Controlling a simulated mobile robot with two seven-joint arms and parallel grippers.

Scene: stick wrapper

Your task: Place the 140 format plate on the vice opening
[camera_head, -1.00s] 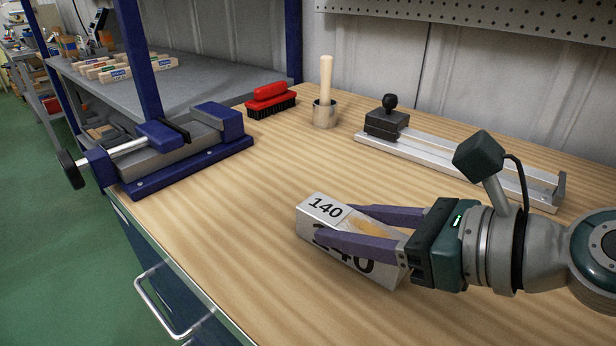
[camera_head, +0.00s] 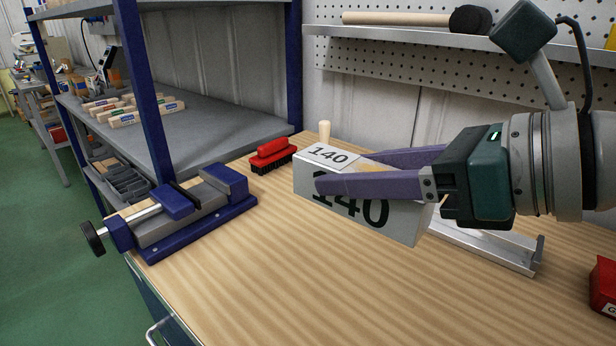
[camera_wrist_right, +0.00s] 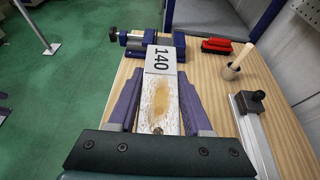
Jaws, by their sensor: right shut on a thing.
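The 140 format plate (camera_head: 358,207) is a metal block marked "140" on its top and side. My right gripper (camera_head: 345,172) is shut on it, with one purple finger along each side, and holds it above the workbench. The plate also shows in the right wrist view (camera_wrist_right: 162,92) between the fingers (camera_wrist_right: 160,98), its labelled end pointing toward the vice. The blue and grey vice (camera_head: 183,214) stands at the bench's left edge, apart from the plate; it also shows in the right wrist view (camera_wrist_right: 178,46). Its jaws have a narrow dark gap. My left gripper is not visible.
A red brush (camera_head: 271,155) lies behind the vice. A wooden-handled tool in a metal cup (camera_wrist_right: 238,62) and a metal rail fixture (camera_wrist_right: 255,130) stand along the back. A red box (camera_head: 604,285) is at the right. The bench (camera_head: 290,290) is clear between plate and vice.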

